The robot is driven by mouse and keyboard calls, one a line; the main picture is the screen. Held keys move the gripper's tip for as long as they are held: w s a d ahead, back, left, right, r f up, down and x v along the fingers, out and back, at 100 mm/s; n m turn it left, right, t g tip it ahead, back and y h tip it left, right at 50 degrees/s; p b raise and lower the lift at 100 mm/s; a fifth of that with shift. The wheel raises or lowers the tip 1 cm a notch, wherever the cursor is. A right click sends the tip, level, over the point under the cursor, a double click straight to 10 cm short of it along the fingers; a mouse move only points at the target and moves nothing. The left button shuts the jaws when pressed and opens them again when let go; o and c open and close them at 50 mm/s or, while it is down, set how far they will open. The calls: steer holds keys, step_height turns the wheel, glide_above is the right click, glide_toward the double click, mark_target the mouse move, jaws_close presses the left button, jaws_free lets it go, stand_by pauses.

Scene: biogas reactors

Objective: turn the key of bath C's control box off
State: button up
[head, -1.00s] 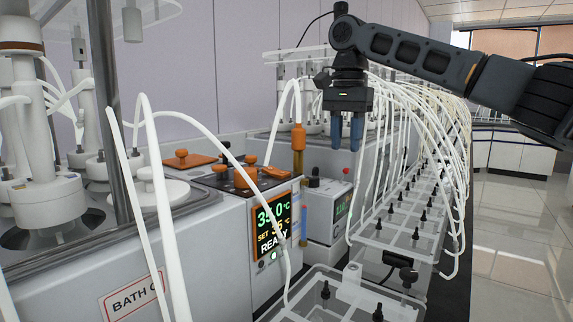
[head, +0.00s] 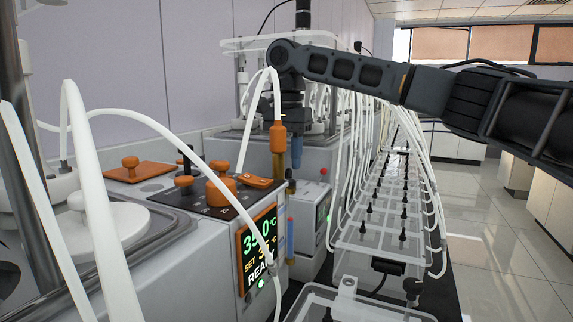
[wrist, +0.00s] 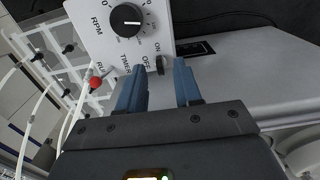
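In the wrist view, a white control box panel (wrist: 98,35) carries a black RPM dial, a red-tipped switch, TIMER lettering and ON and OFF marks. A small dark key (wrist: 160,65) stands beside the OFF mark. My gripper (wrist: 160,66) has its two blue fingers apart, with the key showing between their tips; I cannot tell whether either touches it. In the head view, my gripper (head: 297,158) points down behind the orange-capped tube, partly hidden. The small white control box (head: 312,218) stands below and right of it. Its bath label is not visible.
A nearer unit with a lit display (head: 258,245) and orange knobs (head: 221,188) stands at front left. White hoses (head: 170,135) arch across the left. Clear racks (head: 385,235) with black fittings line the bench at right. Open floor (head: 490,240) lies further right.

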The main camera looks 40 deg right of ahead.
steer(key=shift+f, duration=0.9)
steer(key=shift+c, duration=0.2)
jaws_close()
